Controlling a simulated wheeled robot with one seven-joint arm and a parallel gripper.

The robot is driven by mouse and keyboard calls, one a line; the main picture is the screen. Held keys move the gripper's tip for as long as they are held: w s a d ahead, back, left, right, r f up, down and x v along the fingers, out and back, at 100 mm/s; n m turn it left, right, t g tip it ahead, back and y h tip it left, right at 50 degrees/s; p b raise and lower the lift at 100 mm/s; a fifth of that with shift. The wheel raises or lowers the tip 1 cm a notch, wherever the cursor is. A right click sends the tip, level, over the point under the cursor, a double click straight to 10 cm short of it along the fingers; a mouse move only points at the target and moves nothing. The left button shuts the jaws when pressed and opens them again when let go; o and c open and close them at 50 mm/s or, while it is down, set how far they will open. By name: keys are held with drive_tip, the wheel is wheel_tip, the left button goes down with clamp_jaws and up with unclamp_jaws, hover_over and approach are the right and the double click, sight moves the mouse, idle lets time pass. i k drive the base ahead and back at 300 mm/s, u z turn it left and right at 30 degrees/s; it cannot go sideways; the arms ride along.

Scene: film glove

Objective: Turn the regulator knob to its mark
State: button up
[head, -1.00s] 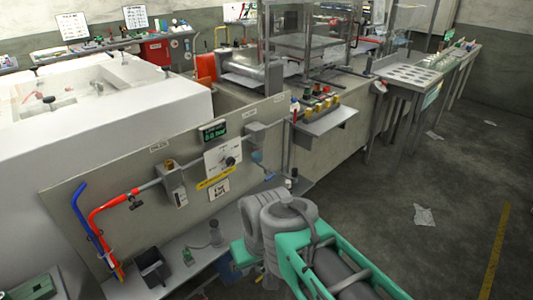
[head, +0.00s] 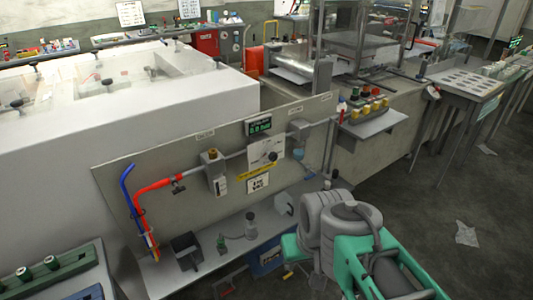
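The regulator knob looks like the small dark knob (head: 272,156) on a white dial plate (head: 262,150), fixed to the upright grey panel (head: 222,175) in the middle of the head view. The marks on the plate are too small to read. A dark display with green digits (head: 258,126) sits just above the plate, and a yellow strip (head: 256,171) lies below it. My grey and green arm fills the lower right, in front of the panel's right part and apart from the knob. My gripper's fingers cannot be made out.
Red and blue hoses (head: 130,205) and a grey pipe run along the panel. A shelf (head: 205,268) below holds a black bin (head: 187,252) and small parts. A shelf with yellow-capped parts (head: 368,121) juts out at right. Open floor lies at far right.

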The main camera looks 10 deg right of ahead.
sight(272, 157)
drive_tip(key=u, duration=2.5)
drive_tip(key=k, duration=0.45)
drive_tip(key=z, duration=1.1)
